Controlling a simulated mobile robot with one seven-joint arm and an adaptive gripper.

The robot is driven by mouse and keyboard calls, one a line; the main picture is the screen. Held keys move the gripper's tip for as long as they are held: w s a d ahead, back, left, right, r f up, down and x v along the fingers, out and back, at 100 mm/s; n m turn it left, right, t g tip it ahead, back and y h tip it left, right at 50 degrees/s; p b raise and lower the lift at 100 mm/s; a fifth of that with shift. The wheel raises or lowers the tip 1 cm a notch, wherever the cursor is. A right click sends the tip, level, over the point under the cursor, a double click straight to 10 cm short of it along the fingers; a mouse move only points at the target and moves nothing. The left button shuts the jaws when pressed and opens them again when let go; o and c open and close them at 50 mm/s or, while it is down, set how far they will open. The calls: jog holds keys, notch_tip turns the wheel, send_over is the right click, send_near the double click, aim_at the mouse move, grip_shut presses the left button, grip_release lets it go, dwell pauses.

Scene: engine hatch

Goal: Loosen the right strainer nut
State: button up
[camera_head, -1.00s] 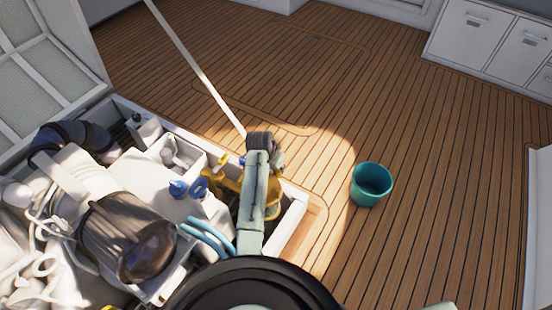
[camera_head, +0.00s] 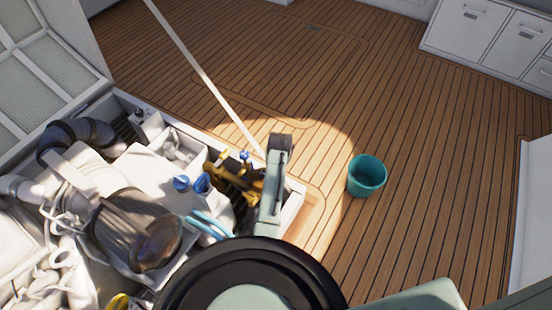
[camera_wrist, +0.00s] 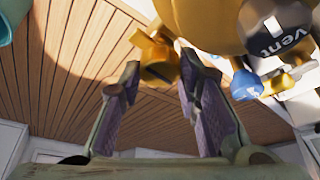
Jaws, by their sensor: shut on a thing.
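In the wrist view, my gripper (camera_wrist: 158,82) has its two purple-padded fingers on either side of a yellow nut-like part (camera_wrist: 156,68), shut on it. I cannot tell from the picture whether this is the right strainer nut. A large yellow strainer body (camera_wrist: 225,20) with a black "Vent" label is just above and right of it. In the head view, the yellow strainer parts (camera_head: 240,183) sit in the hatch, left of my arm. My arm hides the gripper and its contact there.
A brown cylindrical engine part (camera_head: 155,243) fills the hatch's left side. A teal bucket (camera_head: 367,175) stands on the open wooden deck (camera_head: 430,120) to the right.

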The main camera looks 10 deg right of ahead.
dwell(0.4)
jog(key=o, duration=1.1)
jog(key=shift+r, duration=0.1)
jog(key=v, duration=1.1)
jog(key=shift+s+r, duration=0.15)
jog(key=shift+r, duration=0.25)
